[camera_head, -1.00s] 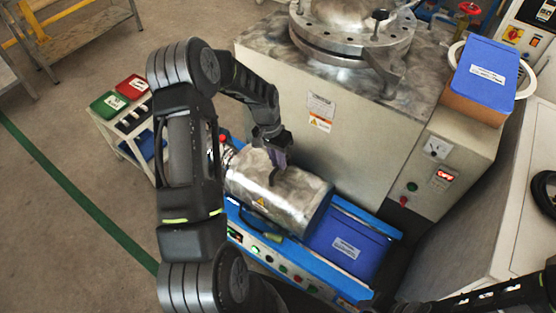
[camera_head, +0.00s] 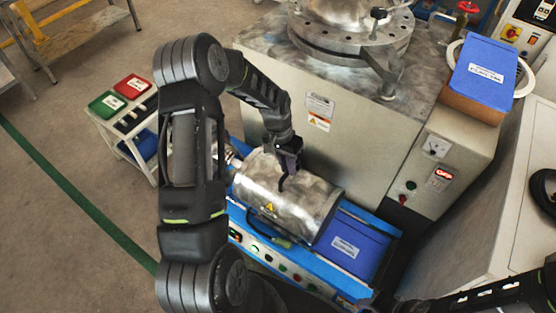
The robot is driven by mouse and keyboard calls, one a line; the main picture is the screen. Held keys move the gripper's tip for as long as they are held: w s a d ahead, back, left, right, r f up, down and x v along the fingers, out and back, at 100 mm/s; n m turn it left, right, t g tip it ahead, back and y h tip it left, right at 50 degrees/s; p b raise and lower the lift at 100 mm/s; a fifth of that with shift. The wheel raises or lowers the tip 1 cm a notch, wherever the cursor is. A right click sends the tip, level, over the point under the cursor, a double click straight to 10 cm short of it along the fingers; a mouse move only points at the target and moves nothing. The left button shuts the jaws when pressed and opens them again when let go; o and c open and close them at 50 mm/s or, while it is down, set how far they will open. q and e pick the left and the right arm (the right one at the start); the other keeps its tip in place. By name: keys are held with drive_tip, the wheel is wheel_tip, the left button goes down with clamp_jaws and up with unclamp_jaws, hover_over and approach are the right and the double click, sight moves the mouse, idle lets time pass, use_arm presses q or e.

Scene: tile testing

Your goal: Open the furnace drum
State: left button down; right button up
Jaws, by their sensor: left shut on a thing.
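The furnace drum (camera_head: 309,204) is a shiny metal cylinder lying on its side on a blue bench, with a yellow warning label on its near face. My left gripper (camera_head: 287,172) is above the drum's upper side, pointing down. It is shut on the drum's dark handle (camera_head: 283,184); the fingers and wrist partly hide the grip. A dark curved bar with a greenish end runs along the drum's lower front. My right arm enters at the lower right; its gripper is out of view.
The blue bench (camera_head: 318,284) has buttons along its front. A blue labelled box (camera_head: 352,245) stands right of the drum. A large metal furnace cabinet (camera_head: 335,128) stands close behind. A small cart with red and green bins (camera_head: 107,104) stands left.

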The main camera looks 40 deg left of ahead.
use_arm(q)
drive_tip(key=d+b, duration=0.1)
drive_tip(key=d, duration=2.2)
drive_tip(key=shift+w, duration=0.15)
drive_tip(key=c, duration=1.4)
unclamp_jaws()
drive_tip(key=shift+w, duration=0.1)
drive_tip(key=shift+r, duration=0.1)
wheel_tip(320, 180, up, 8)
drive_tip(key=a, duration=0.1)
drive_tip(key=shift+a+f+p, duration=0.2)
drive_tip(key=shift+f+p, duration=0.05)
drive_tip(key=shift+p, duration=0.1)
